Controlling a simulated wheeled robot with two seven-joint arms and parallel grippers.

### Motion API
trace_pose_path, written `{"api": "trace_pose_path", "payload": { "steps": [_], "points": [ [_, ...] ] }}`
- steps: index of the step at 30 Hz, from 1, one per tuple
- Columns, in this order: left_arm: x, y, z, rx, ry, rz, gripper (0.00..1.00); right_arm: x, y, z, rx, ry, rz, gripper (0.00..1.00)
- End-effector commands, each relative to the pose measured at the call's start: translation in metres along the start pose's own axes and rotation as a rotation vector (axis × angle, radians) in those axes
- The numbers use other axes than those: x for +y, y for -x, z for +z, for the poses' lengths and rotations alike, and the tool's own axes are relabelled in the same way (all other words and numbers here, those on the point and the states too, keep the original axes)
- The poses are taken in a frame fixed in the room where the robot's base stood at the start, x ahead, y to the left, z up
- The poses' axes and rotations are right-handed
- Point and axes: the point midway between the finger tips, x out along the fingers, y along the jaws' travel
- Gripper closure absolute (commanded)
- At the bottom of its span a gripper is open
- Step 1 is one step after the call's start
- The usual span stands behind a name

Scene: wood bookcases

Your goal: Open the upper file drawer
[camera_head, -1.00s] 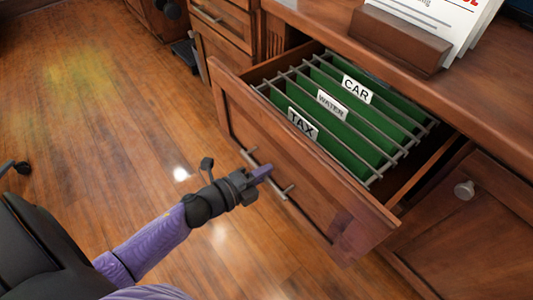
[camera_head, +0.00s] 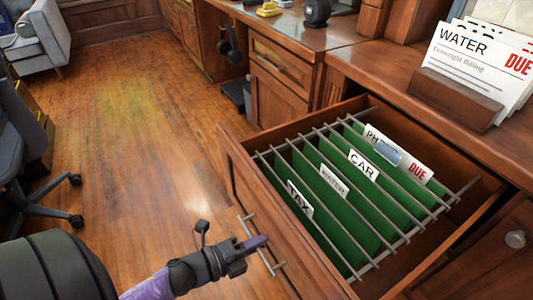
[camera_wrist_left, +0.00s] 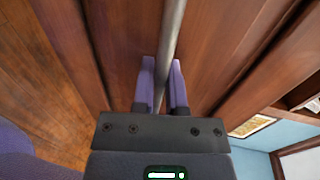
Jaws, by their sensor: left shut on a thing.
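The upper file drawer (camera_head: 284,224) stands pulled out from the wood cabinet. Green hanging folders (camera_head: 330,215) labelled TAX, WATER and CAR hang inside on metal rods, with a paper marked DUE (camera_head: 402,164) towards the back. My left gripper (camera_head: 256,243) is at the drawer front, shut on its metal bar handle (camera_head: 248,228). In the left wrist view the handle (camera_wrist_left: 172,40) runs between the two purple fingers (camera_wrist_left: 162,88). My right gripper is not in view.
A wooden holder (camera_head: 455,97) with WATER papers stands on the desktop at upper right. A cabinet door with a round knob (camera_head: 515,239) is at lower right. An office chair (camera_head: 30,160) and a grey armchair (camera_head: 40,45) are at left. The wood floor (camera_head: 140,150) between is open.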

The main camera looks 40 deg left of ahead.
Motion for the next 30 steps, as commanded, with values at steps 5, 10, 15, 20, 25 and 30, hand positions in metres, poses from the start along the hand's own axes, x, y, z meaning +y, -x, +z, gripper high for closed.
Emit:
{"api": "trace_pose_path", "payload": {
  "steps": [5,10,15,20,25,30],
  "points": [
    [0.003,0.014,0.0,-0.001,0.002,0.002,1.0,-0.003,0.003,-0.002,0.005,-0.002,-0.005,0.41],
    [0.005,0.021,0.0,-0.001,0.001,0.002,1.0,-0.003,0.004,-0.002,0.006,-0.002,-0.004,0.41],
    [0.005,0.024,0.0,0.0,0.0,0.001,1.0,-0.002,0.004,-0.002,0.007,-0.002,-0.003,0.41],
    [0.005,0.025,0.0,0.0,0.0,0.001,1.0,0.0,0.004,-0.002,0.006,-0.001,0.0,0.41],
    [0.005,0.025,0.0,0.0,0.0,0.001,1.0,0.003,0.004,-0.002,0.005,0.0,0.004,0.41],
    [0.005,0.024,0.0,0.0,0.0,0.001,0.55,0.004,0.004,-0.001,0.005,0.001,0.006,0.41]
  ]
}}
